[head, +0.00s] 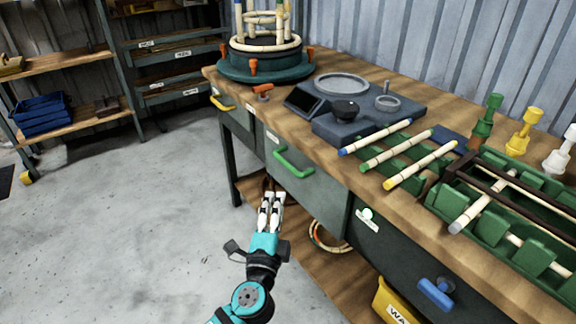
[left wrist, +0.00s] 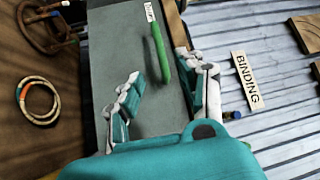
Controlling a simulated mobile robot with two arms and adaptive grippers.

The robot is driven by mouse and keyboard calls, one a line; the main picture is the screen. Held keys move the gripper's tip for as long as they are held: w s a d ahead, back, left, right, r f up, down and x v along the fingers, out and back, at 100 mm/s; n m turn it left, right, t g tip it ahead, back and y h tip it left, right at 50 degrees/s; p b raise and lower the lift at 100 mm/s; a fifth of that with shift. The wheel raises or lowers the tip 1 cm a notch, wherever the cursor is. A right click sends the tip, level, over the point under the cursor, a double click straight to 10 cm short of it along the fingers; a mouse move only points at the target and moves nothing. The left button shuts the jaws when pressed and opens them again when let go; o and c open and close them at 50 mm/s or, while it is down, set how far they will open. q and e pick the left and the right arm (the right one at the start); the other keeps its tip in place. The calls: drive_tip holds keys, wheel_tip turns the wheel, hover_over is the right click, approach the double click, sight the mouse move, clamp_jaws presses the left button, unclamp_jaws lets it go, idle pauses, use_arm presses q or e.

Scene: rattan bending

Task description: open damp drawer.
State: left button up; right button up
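Three drawers sit under the workbench top, with yellow, green and blue handles. The green handle (head: 294,163) is on the middle drawer (head: 312,191), whose front is flush with the bench. A small white label sits near it; its lettering is too small to read surely. My left gripper (head: 272,196) is in front of and below this drawer, apart from the handle. In the left wrist view, its two fingers are spread and empty, with the green handle (left wrist: 158,53) ahead, roughly between the fingertips. My right gripper is not in view.
The blue handle (head: 436,293) is on the right drawer, the yellow handle (head: 222,103) on the left one. Rods (head: 397,150), a scale (head: 350,112) and a green rack (head: 487,228) cover the benchtop. A yellow bin (head: 388,301) stands below. The floor (head: 120,235) at left is clear.

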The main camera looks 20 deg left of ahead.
sight(286, 161)
use_arm(q)
drive_tip(key=w, duration=0.4)
drive_tip(key=w+a+r, duration=0.1)
drive_tip(key=w, duration=0.4)
drive_tip(key=w+a, duration=0.1)
drive_tip(key=w, duration=0.4)
drive_tip(key=shift+w+r, duration=0.15)
drive_tip(key=shift+r, duration=0.2)
drive_tip(key=shift+d, duration=0.1)
clamp_jaws()
